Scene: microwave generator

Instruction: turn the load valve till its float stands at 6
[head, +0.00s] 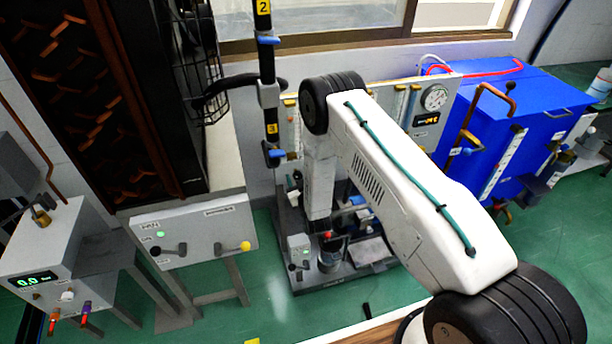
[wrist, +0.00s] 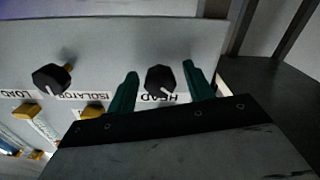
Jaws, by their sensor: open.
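My gripper (wrist: 160,70) is open in the wrist view, its two green fingers apart, one on each side of the black knob (wrist: 159,80) by the upside-down HEAD label. Whether they touch it I cannot tell. Another black knob (wrist: 50,79) stands to the left, by the ISOLATOR label. The LOAD label (wrist: 14,93) is at the left edge; no knob clearly belonging to it shows. Scaled tubes show partly at lower left, their floats unreadable. In the head view, my arm hides part of the pale meter panel (head: 455,82), which carries a scaled tube (head: 400,101).
A round gauge (head: 436,97) sits on the panel. A blue cabinet (head: 540,100) stands at the right with another scaled tube (head: 501,165). A grey switch box (head: 195,232) and a box with a green display (head: 35,279) stand at the left.

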